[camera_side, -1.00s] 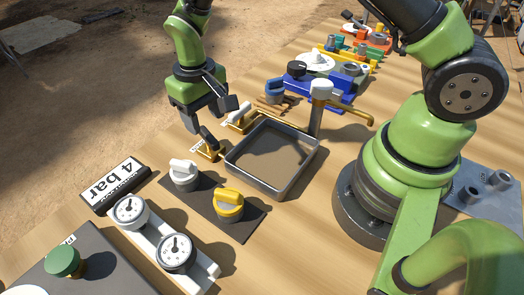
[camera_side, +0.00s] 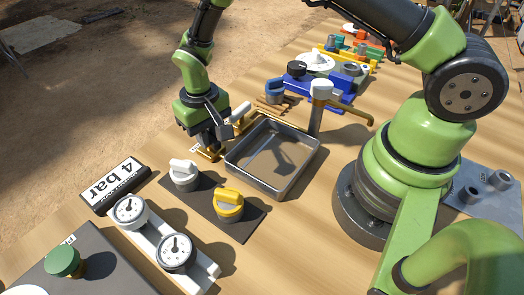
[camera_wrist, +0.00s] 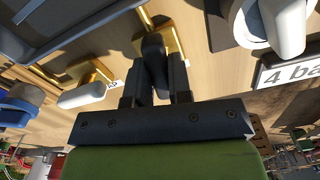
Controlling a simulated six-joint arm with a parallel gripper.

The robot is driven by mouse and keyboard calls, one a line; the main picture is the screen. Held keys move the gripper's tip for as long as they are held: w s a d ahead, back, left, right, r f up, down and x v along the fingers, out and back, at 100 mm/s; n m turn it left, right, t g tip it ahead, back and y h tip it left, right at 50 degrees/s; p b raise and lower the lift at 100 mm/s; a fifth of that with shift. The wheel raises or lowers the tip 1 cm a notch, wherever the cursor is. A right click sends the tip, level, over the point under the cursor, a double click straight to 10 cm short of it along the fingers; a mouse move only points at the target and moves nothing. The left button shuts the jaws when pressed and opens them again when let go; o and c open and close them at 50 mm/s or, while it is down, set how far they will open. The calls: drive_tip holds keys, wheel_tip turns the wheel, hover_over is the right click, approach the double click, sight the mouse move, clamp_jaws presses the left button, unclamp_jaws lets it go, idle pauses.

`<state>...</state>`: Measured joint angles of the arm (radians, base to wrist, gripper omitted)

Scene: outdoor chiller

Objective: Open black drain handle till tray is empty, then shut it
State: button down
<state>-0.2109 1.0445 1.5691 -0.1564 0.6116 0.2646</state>
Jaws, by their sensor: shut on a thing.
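My gripper (camera_side: 217,147) is low over the brass drain valve (camera_side: 208,153), beside the tray's left corner. In the wrist view, my gripper (camera_wrist: 157,70) is shut on the black drain handle (camera_wrist: 153,48), with a finger on each side of it. The handle's brass base (camera_wrist: 172,38) shows beyond the fingertips. In the side view the gripper hides the handle. The square metal tray (camera_side: 252,182) shows bare grey inner walls and a shiny floor with a darker brownish patch. I cannot tell whether liquid is left in it.
A white-handled brass valve (camera_side: 240,112) stands close behind my gripper. A post with a brass spout (camera_side: 357,116) rises behind the tray. White (camera_side: 183,173) and yellow (camera_side: 228,204) knobs on a dark plate stand in front. A "4 bar" sign (camera_side: 115,185) lies to the left.

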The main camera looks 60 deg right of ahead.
drive_tip(key=shift+n, duration=1.1)
drive_tip(key=m, duration=1.8)
drive_tip(key=shift+c, duration=2.4)
unclamp_jaws()
